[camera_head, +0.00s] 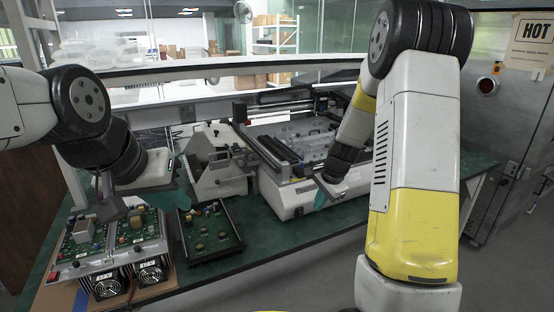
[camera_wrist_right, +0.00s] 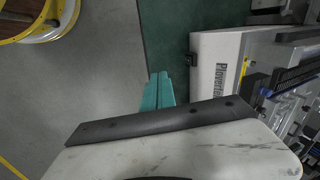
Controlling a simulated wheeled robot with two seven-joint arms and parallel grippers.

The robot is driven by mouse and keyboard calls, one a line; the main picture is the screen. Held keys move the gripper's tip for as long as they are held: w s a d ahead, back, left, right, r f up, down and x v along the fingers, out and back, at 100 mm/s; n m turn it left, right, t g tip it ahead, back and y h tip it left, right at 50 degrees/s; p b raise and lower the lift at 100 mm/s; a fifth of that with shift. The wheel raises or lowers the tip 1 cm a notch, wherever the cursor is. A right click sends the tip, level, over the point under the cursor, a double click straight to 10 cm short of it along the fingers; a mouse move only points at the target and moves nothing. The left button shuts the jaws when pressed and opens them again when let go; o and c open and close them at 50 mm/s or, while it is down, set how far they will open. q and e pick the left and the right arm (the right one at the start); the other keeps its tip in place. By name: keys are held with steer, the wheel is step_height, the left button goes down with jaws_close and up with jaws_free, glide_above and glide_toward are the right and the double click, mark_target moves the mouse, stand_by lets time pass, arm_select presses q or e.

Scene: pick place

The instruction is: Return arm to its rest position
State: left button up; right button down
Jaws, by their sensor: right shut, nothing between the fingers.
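My right arm enters the head view from the right, and its gripper (camera_head: 320,199) is in front of the white machine near the table's front edge. In the right wrist view the teal fingers of this gripper (camera_wrist_right: 159,92) are together with nothing between them. They point at the table edge beside the white machine (camera_wrist_right: 215,75). My left gripper (camera_head: 184,197) hangs over the green table, near a black tray with a circuit board. Its teal fingers are partly hidden by its own body, and their opening is unclear.
The white machine (camera_head: 290,197) fills the middle of the table (camera_head: 270,236). The black tray (camera_head: 213,246) and power units with fans (camera_head: 105,284) stand at the left. A metal cabinet (camera_head: 515,120) is at the right. Open floor (camera_wrist_right: 95,80) lies before the table.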

steer(key=s+a+r+n, duration=0.2)
steer(key=s+r+n, duration=0.15)
steer(key=r, duration=0.55)
steer(key=s+a+r+n+t, duration=0.1)
steer(key=s+r+n, duration=0.4)
steer(key=s, duration=0.6)
steer(key=s+a+r+n+t, duration=0.1)
steer(key=s+a+r+n, duration=0.2)
steer(key=s+r, duration=0.5)
steer(key=s+n, duration=0.1)
steer(key=s, duration=0.3)
steer(key=shift+s+a+n+t+y, duration=0.15)
steer(key=shift+s+n+t+y, duration=0.05)
steer(key=shift+n+t+y, duration=0.15)
steer(key=shift+r, duration=0.1)
